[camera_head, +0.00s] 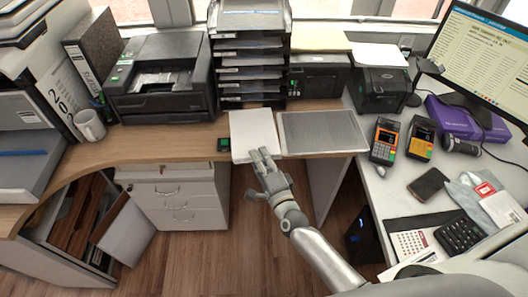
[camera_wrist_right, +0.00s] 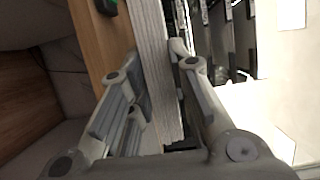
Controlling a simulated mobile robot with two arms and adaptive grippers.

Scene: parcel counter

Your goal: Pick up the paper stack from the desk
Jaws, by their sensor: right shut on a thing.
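The white paper stack (camera_head: 253,128) lies at the front edge of the wooden desk, below the tall tray rack and left of a grey ribbed mat. My right gripper (camera_head: 264,156) reaches it from the front, with its fingers at the stack's near edge. In the right wrist view the layered edge of the paper stack (camera_wrist_right: 152,45) runs between the fingers of the right gripper (camera_wrist_right: 157,60), which is shut on it. I cannot tell clearly whether the stack is lifted off the desk. My left gripper is not in view.
The grey mat (camera_head: 322,132) lies just right of the stack. A small black-green device (camera_head: 224,144) sits left of it. The tray rack (camera_head: 250,60) and a printer (camera_head: 160,75) stand behind. Card terminals (camera_head: 384,140) are on the right counter.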

